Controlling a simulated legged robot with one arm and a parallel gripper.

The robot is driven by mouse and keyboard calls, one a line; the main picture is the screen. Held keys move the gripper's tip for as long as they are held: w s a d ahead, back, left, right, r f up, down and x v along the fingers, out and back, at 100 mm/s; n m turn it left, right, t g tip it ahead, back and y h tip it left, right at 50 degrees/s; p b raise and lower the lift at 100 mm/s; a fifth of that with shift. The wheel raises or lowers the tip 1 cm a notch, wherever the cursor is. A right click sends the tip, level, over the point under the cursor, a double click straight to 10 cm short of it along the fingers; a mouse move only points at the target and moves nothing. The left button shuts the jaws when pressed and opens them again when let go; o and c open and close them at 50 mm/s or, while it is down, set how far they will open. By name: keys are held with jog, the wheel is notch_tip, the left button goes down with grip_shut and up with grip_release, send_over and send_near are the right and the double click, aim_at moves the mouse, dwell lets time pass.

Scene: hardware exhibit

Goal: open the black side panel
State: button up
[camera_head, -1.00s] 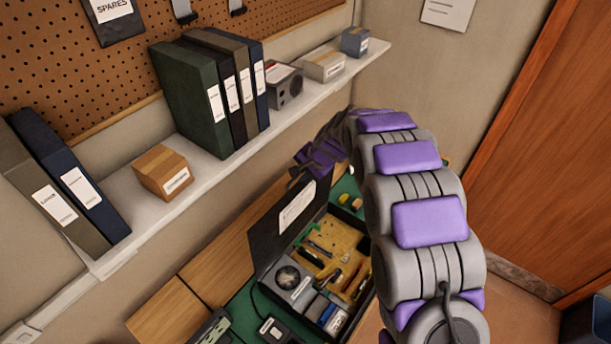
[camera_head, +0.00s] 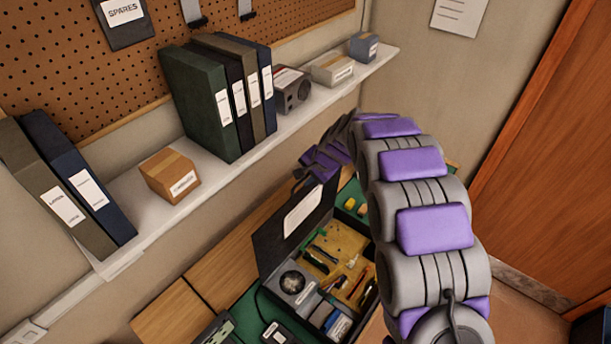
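The black side panel (camera_head: 270,245) with a white label stands tilted up along the left side of an open black case on the workbench. The case's inside shows a yellowish board (camera_head: 345,262), a round fan-like part (camera_head: 292,282) and several small parts. My gripper (camera_head: 303,180) is at the panel's upper far end, at the end of my curved grey and purple arm. Its fingertips are small and dark here, so I cannot tell whether they touch the panel or are open or shut. My arm covers the right side of the case.
A white shelf (camera_head: 130,205) with binders, a cardboard box (camera_head: 170,176) and small boxes runs above the bench on the left. A pegboard (camera_head: 80,75) is behind it. A wooden door (camera_head: 545,160) is at the right. Dark devices lie on the green mat (camera_head: 246,310).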

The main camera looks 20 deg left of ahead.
jog(key=b+v, duration=0.2)
jog(key=v, duration=1.4)
jog(key=shift+r, duration=0.4)
jog(key=shift+s+d, duration=0.1)
jog(key=shift+d, duration=0.05)
